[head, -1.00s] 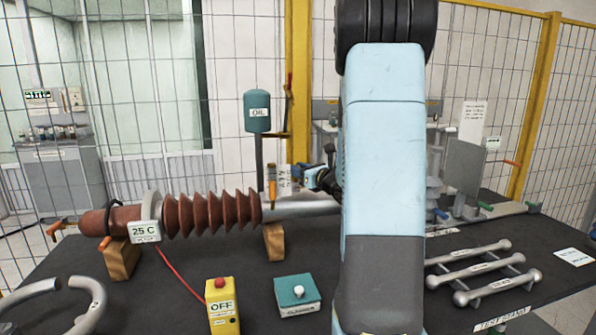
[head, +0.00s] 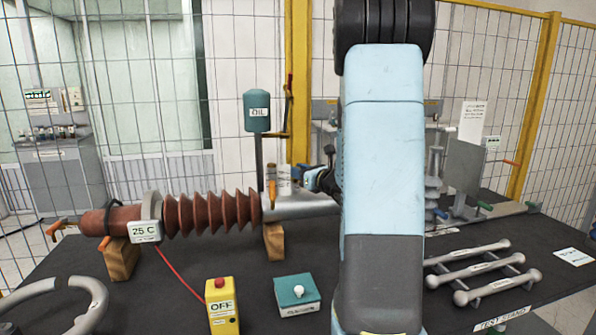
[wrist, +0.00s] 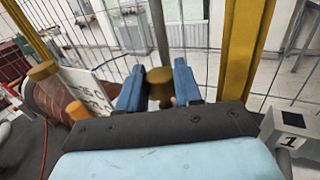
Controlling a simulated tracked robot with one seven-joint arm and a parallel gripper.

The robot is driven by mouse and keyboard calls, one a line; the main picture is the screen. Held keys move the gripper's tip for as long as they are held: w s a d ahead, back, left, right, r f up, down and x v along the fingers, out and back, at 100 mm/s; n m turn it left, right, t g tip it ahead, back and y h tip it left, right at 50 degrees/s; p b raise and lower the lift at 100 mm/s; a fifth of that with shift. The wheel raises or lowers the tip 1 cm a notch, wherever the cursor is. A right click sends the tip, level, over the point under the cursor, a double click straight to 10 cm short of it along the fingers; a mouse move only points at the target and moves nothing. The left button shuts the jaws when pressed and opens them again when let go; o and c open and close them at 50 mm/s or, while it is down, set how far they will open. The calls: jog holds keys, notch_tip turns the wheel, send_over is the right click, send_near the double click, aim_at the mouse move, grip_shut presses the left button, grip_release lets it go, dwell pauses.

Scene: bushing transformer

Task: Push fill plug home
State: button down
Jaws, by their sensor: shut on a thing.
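A brass-brown round-topped knob (wrist: 160,82), which looks like the fill plug, is between the two blue fingers of my gripper (wrist: 159,86) in the wrist view. The gripper is shut on it. In the head view my gripper (head: 312,178) is just above the grey metal tube (head: 305,206) at the right end of the ribbed brown bushing (head: 212,214). My arm covers the tube's right part. The plug cannot be made out in the head view, and its lower end and opening are hidden in both views.
A green oil pot (head: 257,111) rises behind. A yellow OFF box (head: 222,306) and green box (head: 297,294) stand in front. Metal bars (head: 480,270) lie at right.

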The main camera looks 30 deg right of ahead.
jog(key=shift+s+f, duration=0.1)
jog(key=shift+f, duration=0.5)
jog(key=c, duration=0.7)
grip_release()
jog(key=shift+f, duration=0.2)
